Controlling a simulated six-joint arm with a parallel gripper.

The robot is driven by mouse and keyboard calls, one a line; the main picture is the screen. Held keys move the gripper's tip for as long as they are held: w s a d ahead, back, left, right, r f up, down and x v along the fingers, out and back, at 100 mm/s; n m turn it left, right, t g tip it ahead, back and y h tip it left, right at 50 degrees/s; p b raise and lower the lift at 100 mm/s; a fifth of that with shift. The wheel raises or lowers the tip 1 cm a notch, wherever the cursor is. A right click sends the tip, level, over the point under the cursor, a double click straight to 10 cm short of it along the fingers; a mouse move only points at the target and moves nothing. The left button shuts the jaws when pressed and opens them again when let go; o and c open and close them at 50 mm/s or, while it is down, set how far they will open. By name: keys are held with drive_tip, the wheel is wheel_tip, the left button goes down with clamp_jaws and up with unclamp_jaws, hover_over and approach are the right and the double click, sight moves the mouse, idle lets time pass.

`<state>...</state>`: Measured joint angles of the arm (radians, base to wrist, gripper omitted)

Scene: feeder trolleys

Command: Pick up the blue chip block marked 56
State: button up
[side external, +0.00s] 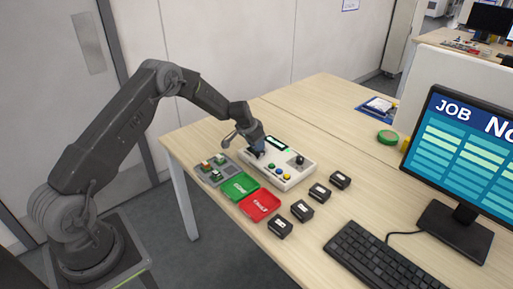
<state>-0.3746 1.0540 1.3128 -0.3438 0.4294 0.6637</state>
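My gripper (257,152) is pointed down at the left part of a white console (296,179) on the table. The fingers are small and dark here, and I cannot tell whether they are open or shut. A dark bluish patch shows at the fingertips; I cannot tell whether it is a block or part of the gripper. A grey tray (202,177) left of the console holds several small chip blocks (218,176) with green and orange colours. No mark 56 is readable, and I cannot make out a blue chip block for certain.
A green tray (240,195) and a red tray (270,204) lie in front of the console. Several black blocks (280,228) stand to their right. A keyboard (375,258) and monitor (467,160) take up the right side.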

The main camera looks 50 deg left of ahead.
drive_tip(key=shift+w+f, duration=0.1)
drive_tip(key=shift+f, duration=0.05)
clamp_jaws()
idle(0.4)
